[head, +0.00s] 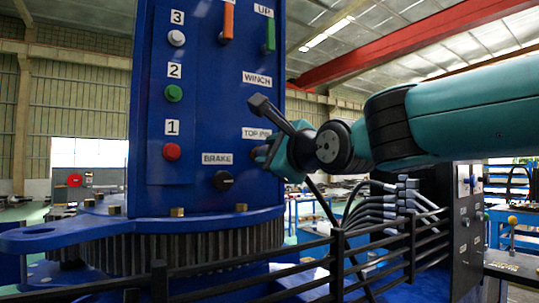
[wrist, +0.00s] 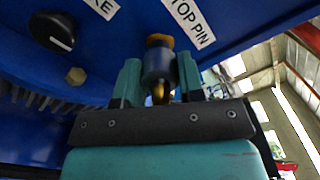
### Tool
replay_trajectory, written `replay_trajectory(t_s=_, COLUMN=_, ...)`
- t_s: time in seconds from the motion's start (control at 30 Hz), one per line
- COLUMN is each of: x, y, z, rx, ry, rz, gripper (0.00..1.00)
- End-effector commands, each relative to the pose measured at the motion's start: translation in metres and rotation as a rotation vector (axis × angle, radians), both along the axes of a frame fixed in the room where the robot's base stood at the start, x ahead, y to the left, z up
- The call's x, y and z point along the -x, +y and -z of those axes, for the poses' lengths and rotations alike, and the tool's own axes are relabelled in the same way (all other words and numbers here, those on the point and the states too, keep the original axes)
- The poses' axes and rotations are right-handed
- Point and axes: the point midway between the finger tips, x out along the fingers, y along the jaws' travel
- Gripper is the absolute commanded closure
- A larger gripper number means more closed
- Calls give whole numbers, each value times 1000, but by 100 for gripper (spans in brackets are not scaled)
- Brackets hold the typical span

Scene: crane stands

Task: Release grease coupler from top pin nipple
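The grease coupler (wrist: 157,66) is a dark blue-grey cylinder in the wrist view, just below the TOP PIN label (wrist: 192,20). A brass-coloured fitting (wrist: 159,40), at the top pin nipple's place, shows at its far end. Its near end is yellowish. The coupler appears seated against the fitting; the joint itself is hard to see. My gripper (wrist: 158,78) has one teal finger on each side of the coupler, close against it, and looks shut on it. In the head view my gripper (head: 266,155) is at the TOP PIN label and hides the coupler.
The blue column (head: 213,110) carries numbered buttons, a black BRAKE knob (head: 223,181) and coloured levers above WINCH. A toothed ring (head: 160,247) and a black railing (head: 338,262) lie below. Several grey hoses (head: 375,215) and a dark panel (head: 466,225) stand to the right.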

Motion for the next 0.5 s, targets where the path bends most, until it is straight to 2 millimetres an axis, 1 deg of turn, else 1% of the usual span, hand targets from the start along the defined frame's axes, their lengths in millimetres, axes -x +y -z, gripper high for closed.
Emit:
replay_trajectory(t_s=0.03, x=0, y=0, z=0, rx=0, ry=0, rz=0, gripper=91)
replay_trajectory(t_s=0.07, x=0, y=0, z=0, rx=-1, ry=-1, rz=0, gripper=95)
replay_trajectory(t_s=0.5, x=4, y=-2, z=1, rx=0, ry=-1, rz=1, gripper=95)
